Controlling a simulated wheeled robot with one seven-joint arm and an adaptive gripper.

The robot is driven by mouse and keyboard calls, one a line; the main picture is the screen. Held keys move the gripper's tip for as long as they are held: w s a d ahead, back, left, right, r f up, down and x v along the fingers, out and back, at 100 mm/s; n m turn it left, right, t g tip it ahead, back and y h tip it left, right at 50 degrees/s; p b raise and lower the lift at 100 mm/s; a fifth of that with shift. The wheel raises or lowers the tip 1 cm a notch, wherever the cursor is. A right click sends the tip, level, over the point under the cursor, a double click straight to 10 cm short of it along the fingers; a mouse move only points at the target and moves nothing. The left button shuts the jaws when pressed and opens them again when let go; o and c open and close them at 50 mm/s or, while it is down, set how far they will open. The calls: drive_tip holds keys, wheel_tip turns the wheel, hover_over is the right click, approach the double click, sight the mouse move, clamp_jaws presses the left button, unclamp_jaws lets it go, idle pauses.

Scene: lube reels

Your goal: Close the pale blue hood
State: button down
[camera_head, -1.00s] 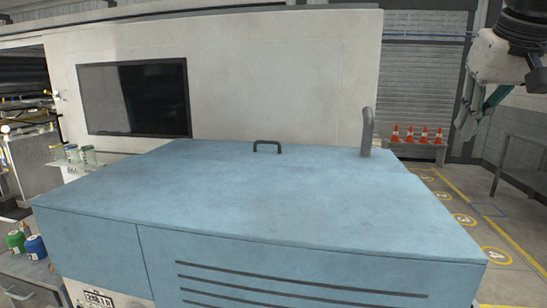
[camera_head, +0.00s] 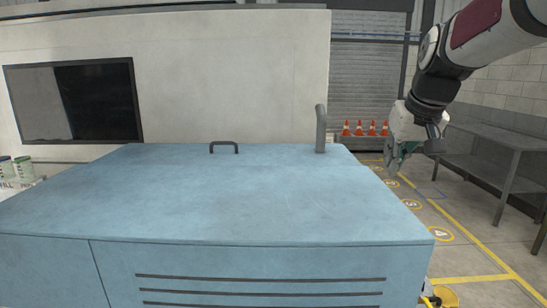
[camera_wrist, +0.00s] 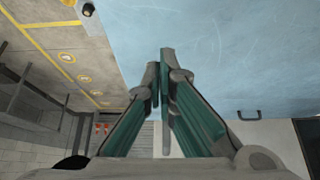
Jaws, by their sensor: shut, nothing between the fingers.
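The pale blue hood (camera_head: 220,195) fills the lower middle of the head view. Its broad top lies flat, and no gap shows along its front edge. A dark handle (camera_head: 224,147) stands at its far edge. The hood (camera_wrist: 235,55) also fills the upper right of the wrist view, with the handle (camera_wrist: 248,116) at lower right. My gripper (camera_head: 392,168) is right of the hood's far right corner, apart from it in the picture. In the wrist view my gripper (camera_wrist: 162,80) has its fingers together and empty. The distance between fingertips and hood is unclear.
A grey upright post (camera_head: 320,130) rises at the hood's far right corner. A white wall panel (camera_head: 230,75) with a dark window (camera_head: 95,100) stands behind. Orange cones (camera_head: 366,128) stand beyond. A grey table (camera_head: 490,150) is at right, with clear floor (camera_head: 455,215) between.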

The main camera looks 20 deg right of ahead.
drive_tip(key=shift+s+f, duration=0.1)
drive_tip(key=shift+f, duration=0.4)
